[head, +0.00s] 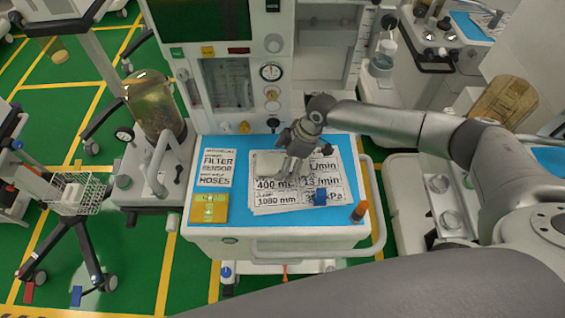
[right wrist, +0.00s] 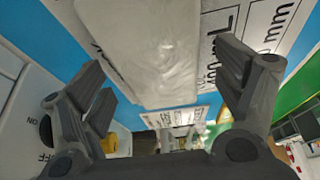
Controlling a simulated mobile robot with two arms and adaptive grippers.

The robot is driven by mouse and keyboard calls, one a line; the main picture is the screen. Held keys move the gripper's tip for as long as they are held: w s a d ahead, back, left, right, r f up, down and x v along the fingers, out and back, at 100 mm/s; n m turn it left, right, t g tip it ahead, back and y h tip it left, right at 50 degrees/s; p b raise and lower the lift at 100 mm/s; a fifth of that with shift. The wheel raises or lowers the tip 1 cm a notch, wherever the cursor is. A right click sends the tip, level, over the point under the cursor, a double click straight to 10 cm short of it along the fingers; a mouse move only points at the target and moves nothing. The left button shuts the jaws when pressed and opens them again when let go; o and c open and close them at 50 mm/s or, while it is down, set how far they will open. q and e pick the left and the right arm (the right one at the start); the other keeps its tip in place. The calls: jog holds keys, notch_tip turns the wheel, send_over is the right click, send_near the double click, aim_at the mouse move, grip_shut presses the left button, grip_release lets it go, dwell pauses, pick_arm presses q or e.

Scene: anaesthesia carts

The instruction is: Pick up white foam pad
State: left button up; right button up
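The white foam pad (head: 267,162) lies on printed label sheets on the blue top of the central anaesthesia cart. In the right wrist view the pad (right wrist: 150,45) is a pale, slightly wrinkled slab between the two spread fingers. My right gripper (head: 289,168) is over the pad's right part, pointing down, and hides some of it. In the wrist view the right gripper (right wrist: 160,72) is open, with gaps between each finger and the pad. My left gripper is not in view.
The blue cart top (head: 345,150) also holds a yellow box (head: 209,208), a small blue block (head: 320,197) and an orange-brown cylinder (head: 359,211). The cart's upright panel (head: 230,80) rises behind. A white rail (head: 375,215) runs along the right side.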

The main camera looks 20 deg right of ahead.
jog(key=c, duration=0.8)
jog(key=shift+c, duration=0.2)
jog(key=shift+r, duration=0.1)
